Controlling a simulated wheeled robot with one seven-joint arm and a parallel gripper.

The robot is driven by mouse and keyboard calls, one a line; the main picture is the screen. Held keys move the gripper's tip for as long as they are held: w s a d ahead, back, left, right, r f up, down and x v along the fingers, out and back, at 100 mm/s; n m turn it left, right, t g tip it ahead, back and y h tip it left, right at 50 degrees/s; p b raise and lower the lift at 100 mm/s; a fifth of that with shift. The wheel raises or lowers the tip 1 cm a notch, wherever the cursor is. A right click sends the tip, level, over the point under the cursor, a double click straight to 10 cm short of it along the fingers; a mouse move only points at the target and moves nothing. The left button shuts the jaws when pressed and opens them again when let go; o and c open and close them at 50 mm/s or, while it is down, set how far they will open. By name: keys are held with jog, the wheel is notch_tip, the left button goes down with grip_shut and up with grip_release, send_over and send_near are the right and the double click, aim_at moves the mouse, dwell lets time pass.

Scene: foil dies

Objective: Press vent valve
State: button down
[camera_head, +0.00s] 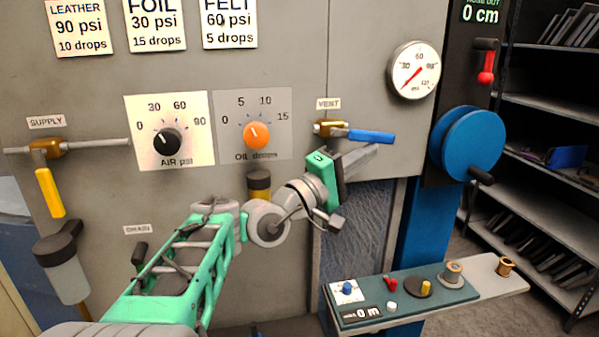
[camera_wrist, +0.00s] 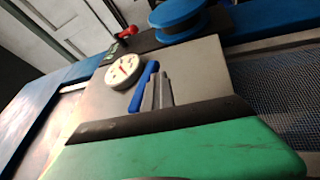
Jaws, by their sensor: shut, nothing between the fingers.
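The vent valve is a brass body (camera_head: 328,128) with a blue lever (camera_head: 371,136), under a VENT label (camera_head: 328,104) on the grey panel. The lever points right, close to horizontal. My gripper (camera_head: 374,150) is shut and empty, its fingers just below the blue lever in the head view. In the wrist view the blue lever (camera_wrist: 143,86) lies beside the shut finger tips (camera_wrist: 160,80). I cannot tell whether they touch. The brass body is hidden in the wrist view.
A pressure gauge (camera_head: 414,70) sits up and right of the valve, its red needle pointing low. A blue wheel (camera_head: 467,145) with a dark handle is farther right. The AIR dial (camera_head: 166,142) and orange OIL dial (camera_head: 257,135) are left. A shelf of small controls (camera_head: 470,290) juts out below.

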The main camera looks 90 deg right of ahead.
jog(key=shift+s+r, duration=0.3)
jog(key=shift+r, duration=0.15)
jog(key=shift+d, duration=0.1)
dwell(0.4)
jog(key=w+a+f+b, duration=0.5)
jog(key=w+f+b, duration=0.1)
jog(key=w+f, duration=0.1)
jog(key=shift+a+f, duration=0.35)
jog(key=shift+f, duration=0.35)
jog(key=shift+w, duration=0.15)
